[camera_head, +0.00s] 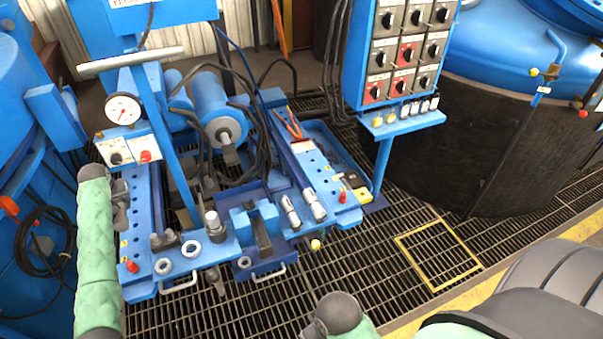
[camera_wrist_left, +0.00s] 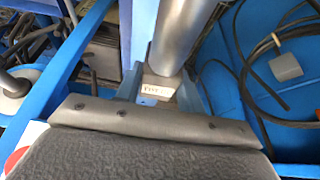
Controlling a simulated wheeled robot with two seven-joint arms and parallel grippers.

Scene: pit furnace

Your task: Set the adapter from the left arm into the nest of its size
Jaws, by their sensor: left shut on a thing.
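My left gripper (camera_head: 120,212) is a small dark shape beside the green arm sleeve, at the left edge of the blue bench. In the left wrist view it is shut on the adapter, a smooth metal cylinder (camera_wrist_left: 172,35) with a pale label block (camera_wrist_left: 160,88) at its base between the fingers. In the head view I cannot make out the held adapter. Ring-like nests (camera_head: 191,248) (camera_head: 163,266) sit on the front left plate, with another ring (camera_head: 244,262) to their right. Their sizes are hard to tell. My right gripper (camera_head: 311,328) shows only as a small dark part at the bottom edge.
Two metal cylinders (camera_head: 290,212) (camera_head: 314,205) stand on the bench's right part. A silver-topped post (camera_head: 215,226) rises near the rings. A blue post (camera_head: 172,150), a gauge (camera_head: 122,110) and black cables (camera_head: 262,150) crowd the back. A switch panel (camera_head: 398,60) hangs right.

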